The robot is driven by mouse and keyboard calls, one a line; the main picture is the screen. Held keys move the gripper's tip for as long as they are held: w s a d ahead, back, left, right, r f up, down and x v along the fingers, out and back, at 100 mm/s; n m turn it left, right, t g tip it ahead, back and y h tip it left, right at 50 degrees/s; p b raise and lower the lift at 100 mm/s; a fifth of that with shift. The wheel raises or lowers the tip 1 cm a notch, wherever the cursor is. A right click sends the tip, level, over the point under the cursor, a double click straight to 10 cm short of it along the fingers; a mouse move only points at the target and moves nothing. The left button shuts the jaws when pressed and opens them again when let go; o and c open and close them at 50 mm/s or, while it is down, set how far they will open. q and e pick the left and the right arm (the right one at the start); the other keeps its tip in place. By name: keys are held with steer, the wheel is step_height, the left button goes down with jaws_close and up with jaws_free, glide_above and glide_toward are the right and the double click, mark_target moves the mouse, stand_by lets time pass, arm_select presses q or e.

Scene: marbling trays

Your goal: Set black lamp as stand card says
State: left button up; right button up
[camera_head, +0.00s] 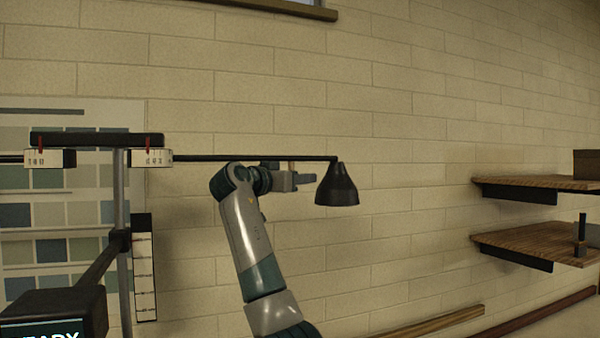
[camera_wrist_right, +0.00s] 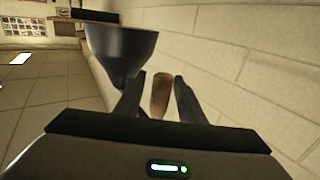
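The black lamp (camera_head: 337,188) hangs shade-down at the right end of a thin black horizontal rod (camera_head: 255,158). In the right wrist view the dark lamp shade (camera_wrist_right: 120,48) is close, beyond the left finger. My right gripper (camera_head: 304,180) is just left of the shade, near a short wooden handle (camera_head: 291,167). In the right wrist view my right gripper (camera_wrist_right: 158,98) has its fingers spread either side of the wooden handle (camera_wrist_right: 161,95), with narrow gaps showing. No stand card can be made out for certain. My left gripper is out of view.
The lamp stand (camera_head: 120,190) at left carries white scales (camera_head: 152,158) with red pointers and a vertical scale (camera_head: 144,268). A dark box (camera_head: 55,315) shows partly cut-off lettering. Wooden shelves (camera_head: 535,183) are on the right wall. The wall between lamp and shelves is clear.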

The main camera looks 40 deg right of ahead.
steer(key=shift+w+d, duration=0.1)
steer(key=shift+d, duration=0.05)
jaws_close()
steer(key=s+a+g+b, duration=0.1)
steer(key=s+a+b, duration=0.3)
steer(key=s+b, duration=0.2)
steer(key=s+a+m+g+b, duration=0.1)
steer(key=s+a+b, duration=0.3)
steer(key=s, duration=0.6)
steer(key=b, duration=0.2)
steer(key=shift+s+a+h+b, duration=0.2)
steer(key=shift+s+h+b, duration=0.1)
steer(key=shift+s+b, duration=0.1)
